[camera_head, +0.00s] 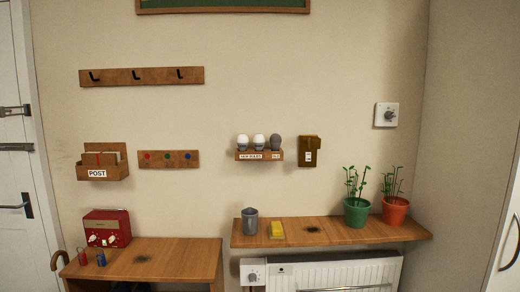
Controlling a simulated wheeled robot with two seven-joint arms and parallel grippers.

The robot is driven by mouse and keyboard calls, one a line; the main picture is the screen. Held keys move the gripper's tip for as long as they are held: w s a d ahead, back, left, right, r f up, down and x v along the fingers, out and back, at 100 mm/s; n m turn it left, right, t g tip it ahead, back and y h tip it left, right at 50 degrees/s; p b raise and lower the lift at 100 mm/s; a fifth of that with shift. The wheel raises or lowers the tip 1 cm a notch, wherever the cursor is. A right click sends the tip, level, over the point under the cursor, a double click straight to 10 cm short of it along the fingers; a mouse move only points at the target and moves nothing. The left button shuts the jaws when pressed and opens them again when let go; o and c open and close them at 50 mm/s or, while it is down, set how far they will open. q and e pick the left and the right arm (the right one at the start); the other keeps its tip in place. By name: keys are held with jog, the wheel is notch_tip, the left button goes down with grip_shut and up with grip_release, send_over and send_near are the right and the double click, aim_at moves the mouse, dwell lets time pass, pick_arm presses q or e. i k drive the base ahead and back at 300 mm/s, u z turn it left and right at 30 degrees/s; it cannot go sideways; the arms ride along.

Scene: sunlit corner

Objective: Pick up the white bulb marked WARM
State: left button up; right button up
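Two white bulbs stand upright side by side on a small wooden wall shelf (243,158): a left one (243,140) and a middle one (259,141). A grey bulb (275,141) stands to their right. White labels (251,156) are on the shelf front below the bulbs, but their print is too small to read surely. I cannot tell from the picture which white bulb is marked WARM. Neither of my grippers shows in the head view.
Below the shelf, a wooden ledge (350,232) over a radiator (335,274) holds a grey cup (250,220), a yellow sponge-like block (277,229) and two potted plants (356,212). A brown holder (309,152) hangs right of the bulbs. A red radio (107,228) stands on the left table (185,252).

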aim_at(258, 140)
jog(key=u, duration=0.6)
jog(key=i, duration=1.6)
jog(key=z, duration=0.6)
